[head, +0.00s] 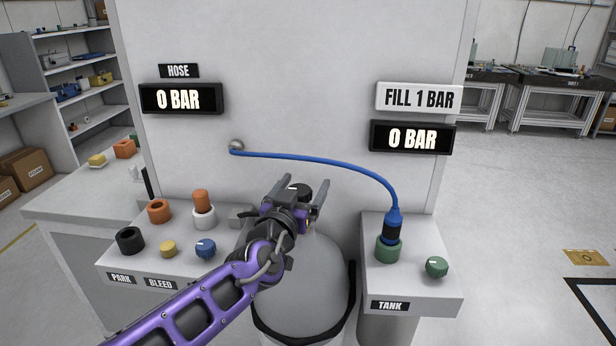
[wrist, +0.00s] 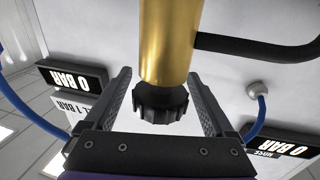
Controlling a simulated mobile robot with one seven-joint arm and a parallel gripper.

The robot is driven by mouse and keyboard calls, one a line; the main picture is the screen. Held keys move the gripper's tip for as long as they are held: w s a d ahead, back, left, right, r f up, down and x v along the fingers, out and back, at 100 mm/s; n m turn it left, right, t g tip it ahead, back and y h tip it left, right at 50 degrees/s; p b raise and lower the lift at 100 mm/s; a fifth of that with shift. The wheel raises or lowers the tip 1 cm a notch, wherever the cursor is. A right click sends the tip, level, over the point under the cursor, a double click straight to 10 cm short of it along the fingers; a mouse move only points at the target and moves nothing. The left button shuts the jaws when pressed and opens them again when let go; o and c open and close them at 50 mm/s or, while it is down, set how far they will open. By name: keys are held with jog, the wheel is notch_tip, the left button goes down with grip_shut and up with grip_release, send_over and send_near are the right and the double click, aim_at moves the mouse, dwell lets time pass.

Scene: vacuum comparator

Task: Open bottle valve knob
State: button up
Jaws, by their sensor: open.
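The grey bottle (head: 310,285) stands between the two side counters, partly hidden by my arm. Its black ribbed valve knob (wrist: 161,102) sits at the end of a brass valve body (wrist: 170,40) in the wrist view. In the head view the black knob (head: 300,189) shows just past my gripper. My gripper (head: 297,192) is open over the bottle's top. In the wrist view the fingers of my gripper (wrist: 160,82) lie on either side of the knob, with a visible gap on both sides.
A blue hose (head: 330,160) runs from a wall port to the green tank fitting (head: 388,249), beside a green knob (head: 436,267). The left counter holds a blue knob (head: 205,248), a yellow knob (head: 168,249) and fittings. Both pressure displays (head: 182,98) (head: 411,138) read 0 BAR.

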jog(key=shift+w+d, duration=0.15)
jog(key=shift+w, duration=0.1)
jog(key=c, duration=1.4)
